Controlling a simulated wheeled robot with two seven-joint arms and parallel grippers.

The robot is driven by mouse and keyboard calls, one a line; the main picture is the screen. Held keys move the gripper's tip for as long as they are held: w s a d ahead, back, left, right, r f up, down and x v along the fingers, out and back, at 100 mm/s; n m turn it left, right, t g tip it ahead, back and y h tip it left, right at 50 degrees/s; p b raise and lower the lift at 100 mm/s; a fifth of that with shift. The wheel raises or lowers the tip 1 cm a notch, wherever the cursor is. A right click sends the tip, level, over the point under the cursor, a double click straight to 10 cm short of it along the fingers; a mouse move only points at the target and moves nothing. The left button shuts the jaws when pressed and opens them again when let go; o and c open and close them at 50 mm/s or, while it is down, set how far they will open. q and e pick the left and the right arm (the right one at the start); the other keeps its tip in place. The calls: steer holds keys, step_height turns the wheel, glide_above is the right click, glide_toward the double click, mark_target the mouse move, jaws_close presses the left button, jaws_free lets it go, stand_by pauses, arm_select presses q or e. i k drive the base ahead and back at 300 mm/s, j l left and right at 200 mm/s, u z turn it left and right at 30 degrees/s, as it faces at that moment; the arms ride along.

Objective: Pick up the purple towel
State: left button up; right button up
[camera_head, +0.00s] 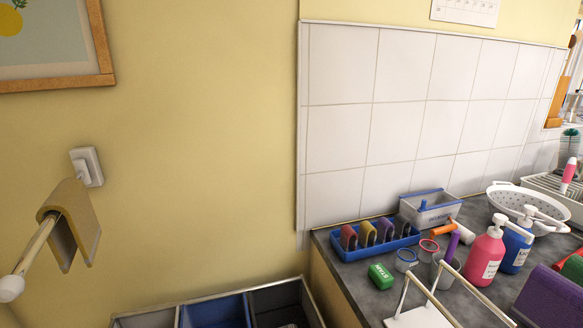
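A purple cloth-like piece (550,298), which looks like the purple towel, is at the lower right edge of the head view on the dark counter (378,301). It looks draped or folded, with a ridge along its top, and the frame cuts off its right and lower parts. A green piece (573,268) and a bit of red show just behind it. Neither of my grippers is in view.
A white rod rack (425,318) stands left of the purple piece. Pink (486,254) and blue (516,248) pump bottles stand behind. A blue sponge tray (374,245) and white colander (520,199) are further back. An olive cloth (72,222) hangs on a wall rail at left.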

mark_target(548, 299)
steer(key=z, duration=1.7)
steer(key=u, duration=3.1)
steer(key=z, duration=3.1)
